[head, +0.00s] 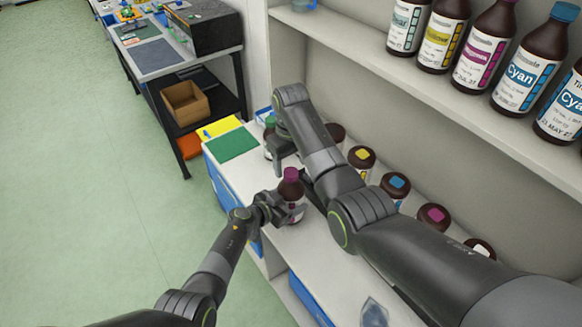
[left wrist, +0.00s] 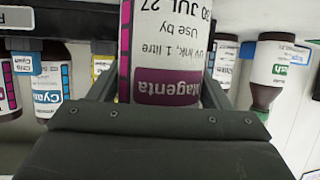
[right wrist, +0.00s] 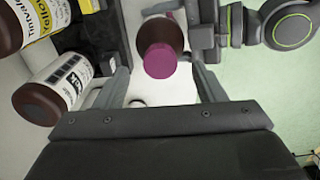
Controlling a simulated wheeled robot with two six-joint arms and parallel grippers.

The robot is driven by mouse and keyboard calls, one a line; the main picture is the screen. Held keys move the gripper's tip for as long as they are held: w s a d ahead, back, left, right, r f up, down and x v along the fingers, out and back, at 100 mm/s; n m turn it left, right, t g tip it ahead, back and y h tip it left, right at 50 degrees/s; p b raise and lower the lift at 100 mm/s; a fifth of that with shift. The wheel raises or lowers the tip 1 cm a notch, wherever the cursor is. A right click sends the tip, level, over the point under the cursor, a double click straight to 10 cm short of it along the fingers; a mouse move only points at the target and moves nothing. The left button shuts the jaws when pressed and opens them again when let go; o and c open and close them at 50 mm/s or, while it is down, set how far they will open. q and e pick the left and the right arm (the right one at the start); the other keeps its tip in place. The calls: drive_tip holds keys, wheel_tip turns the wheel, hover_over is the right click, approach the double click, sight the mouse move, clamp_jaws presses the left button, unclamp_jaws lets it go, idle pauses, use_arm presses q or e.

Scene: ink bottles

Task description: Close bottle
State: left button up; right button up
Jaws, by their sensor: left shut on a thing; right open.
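A dark brown ink bottle with a magenta cap (head: 291,174) and a magenta label stands out near the shelf's front edge. My left gripper (head: 277,208) is shut around its body from the left. In the left wrist view its Magenta label (left wrist: 168,88) shows upside down between the fingers. In the right wrist view the magenta cap (right wrist: 160,61) appears between and beyond the open fingers, not gripped. Whether the cap is fully tight cannot be told.
Bottles with yellow (head: 361,155), blue (head: 396,184) and magenta (head: 434,215) caps line the lower shelf, partly behind my right arm. A green-capped bottle (head: 269,135) stands close to my right gripper. Large bottles (head: 527,65) fill the upper shelf. Open floor lies left.

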wheel_tip(320, 180, up, 9)
drive_tip(key=shift+r, duration=0.2)
use_arm(q)
drive_tip(key=o, duration=2)
drive_tip(key=shift+c, duration=0.2)
drive_tip(key=p+v, duration=0.5)
drive_tip(key=v, duration=1.2)
drive_tip(key=shift+s, duration=0.2)
use_arm(e)
drive_tip(key=shift+r, duration=2.45)
